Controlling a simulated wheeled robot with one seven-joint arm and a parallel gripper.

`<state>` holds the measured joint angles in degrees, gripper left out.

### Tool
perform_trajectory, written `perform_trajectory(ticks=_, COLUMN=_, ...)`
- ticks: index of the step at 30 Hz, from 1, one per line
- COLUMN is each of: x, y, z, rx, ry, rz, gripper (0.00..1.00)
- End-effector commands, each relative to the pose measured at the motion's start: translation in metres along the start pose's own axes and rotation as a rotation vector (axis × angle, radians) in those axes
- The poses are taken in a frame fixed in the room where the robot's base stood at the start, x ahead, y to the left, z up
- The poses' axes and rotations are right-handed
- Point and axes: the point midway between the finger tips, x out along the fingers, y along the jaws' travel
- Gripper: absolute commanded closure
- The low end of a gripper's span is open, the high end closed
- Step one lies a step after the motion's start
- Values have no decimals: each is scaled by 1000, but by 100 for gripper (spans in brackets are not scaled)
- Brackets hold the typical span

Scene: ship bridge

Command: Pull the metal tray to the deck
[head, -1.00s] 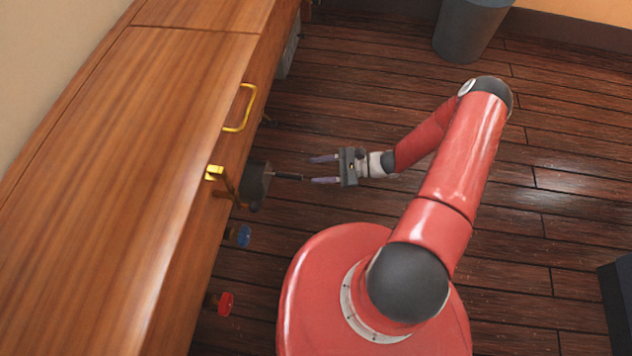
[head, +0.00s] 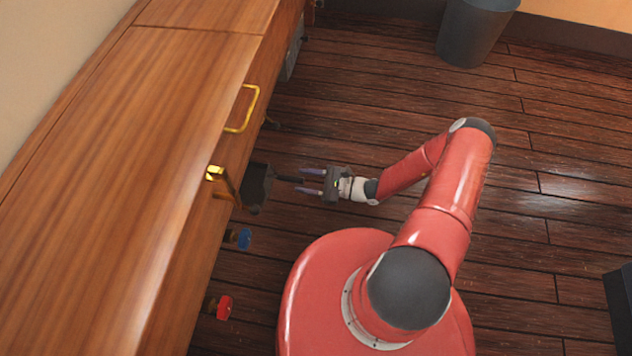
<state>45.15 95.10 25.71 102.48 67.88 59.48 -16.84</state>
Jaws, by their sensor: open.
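No thing in the head view is plainly a metal tray. A dark grey object (head: 256,188) with a thin dark handle (head: 288,179) sticks out from the wooden counter's front; it may be the metal tray, but I cannot tell its full shape. My gripper (head: 302,181) is open and points left at the handle. The handle's free end lies at or between the fingertips; contact cannot be told from this angle.
A wooden counter (head: 150,130) runs along the left, with a brass handle (head: 243,108), a brass fitting (head: 222,180), a blue knob (head: 242,238) and a red knob (head: 222,307). A grey bin (head: 474,32) stands at the back. The plank deck (head: 400,90) is largely clear.

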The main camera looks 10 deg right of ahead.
Motion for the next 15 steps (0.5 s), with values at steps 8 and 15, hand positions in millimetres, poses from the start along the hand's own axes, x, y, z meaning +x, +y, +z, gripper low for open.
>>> perform_trajectory(ticks=8, x=36, y=0, z=0, rx=0, ry=-1, rz=2, gripper=56)
perform_trajectory(ticks=15, x=43, y=0, z=0, rx=0, ry=1, rz=1, gripper=56)
